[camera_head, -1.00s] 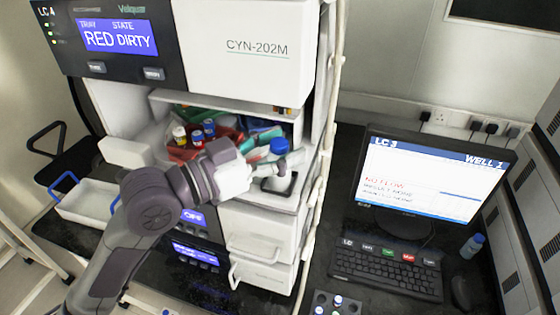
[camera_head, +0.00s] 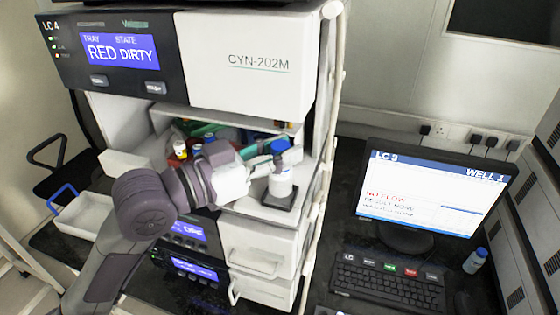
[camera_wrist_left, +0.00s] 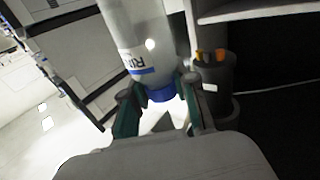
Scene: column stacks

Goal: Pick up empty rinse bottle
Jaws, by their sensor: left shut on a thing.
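The rinse bottle (camera_head: 280,183) is whitish with a blue cap and is upright at the right end of the white ledge. My left gripper (camera_head: 268,160) reaches it from the left and is shut on it near the cap. In the left wrist view the cap is between the two fingers (camera_wrist_left: 158,105), and the bottle (camera_wrist_left: 140,45) shows part of a blue-lettered label. A black square holder (camera_head: 279,198) is at the bottle's base; I cannot tell whether the bottle touches it. Whether the bottle is empty cannot be seen. My right gripper is in no view.
Several small capped bottles (camera_head: 181,149) and coloured items lie in the recess behind my left arm. A white upright pipe (camera_head: 322,120) stands close right of the bottle. A monitor (camera_head: 433,190), keyboard (camera_head: 388,285) and another blue-capped bottle (camera_head: 475,261) are further right.

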